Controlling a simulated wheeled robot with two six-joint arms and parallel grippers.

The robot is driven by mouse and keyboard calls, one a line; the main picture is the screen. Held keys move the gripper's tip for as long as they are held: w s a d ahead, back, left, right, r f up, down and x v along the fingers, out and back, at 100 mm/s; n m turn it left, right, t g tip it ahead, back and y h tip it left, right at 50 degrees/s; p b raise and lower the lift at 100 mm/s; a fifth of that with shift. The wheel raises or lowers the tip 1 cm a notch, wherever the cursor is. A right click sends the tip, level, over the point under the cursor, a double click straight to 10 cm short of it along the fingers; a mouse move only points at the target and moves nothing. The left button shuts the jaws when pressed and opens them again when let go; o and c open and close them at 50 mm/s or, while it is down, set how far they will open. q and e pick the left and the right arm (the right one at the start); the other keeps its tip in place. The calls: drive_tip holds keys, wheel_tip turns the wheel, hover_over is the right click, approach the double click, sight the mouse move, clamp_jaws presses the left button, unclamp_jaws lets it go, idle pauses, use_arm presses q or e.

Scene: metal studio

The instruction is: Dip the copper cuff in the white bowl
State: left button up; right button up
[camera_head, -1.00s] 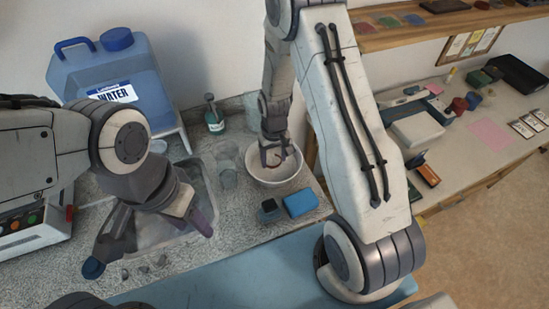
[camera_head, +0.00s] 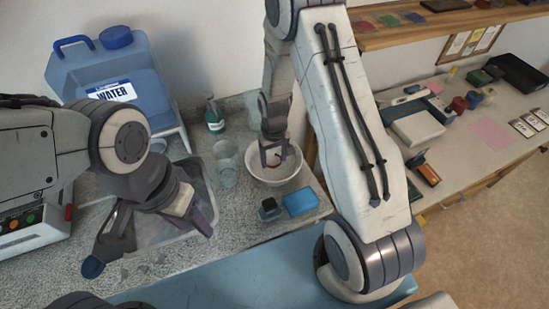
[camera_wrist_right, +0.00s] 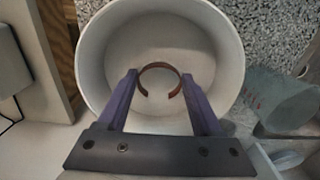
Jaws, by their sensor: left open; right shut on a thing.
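The white bowl (camera_head: 290,175) stands on the speckled counter, and its round rim fills much of the right wrist view (camera_wrist_right: 90,65). My right gripper (camera_head: 275,162) reaches down into the bowl's mouth from above. In the right wrist view its two purple fingers (camera_wrist_right: 159,78) are shut on the copper cuff (camera_wrist_right: 160,68), a thin reddish-brown open ring. The cuff lies over the bowl's inside, its gap facing the gripper. I cannot tell whether it touches liquid or the bowl's floor. My left gripper (camera_head: 150,243) is open and empty in front of the sink.
A clear glass (camera_head: 227,165) stands just left of the bowl, with a green bottle (camera_head: 214,115) behind. A blue box (camera_head: 301,202) and a small dark jar (camera_head: 269,209) sit in front. The metal sink (camera_head: 205,205) and the blue water jug (camera_head: 105,75) are at left.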

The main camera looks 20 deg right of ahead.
drive_tip(key=shift+r, duration=0.1)
wheel_tip(320, 180, up, 8)
drive_tip(key=p, duration=0.6)
idle(0.3)
idle(1.7)
idle(0.5)
drive_tip(key=shift+r+p, duration=0.1)
drive_tip(key=shift+p, duration=0.25)
idle(1.1)
wheel_tip(320, 180, up, 4)
drive_tip(key=p, duration=0.3)
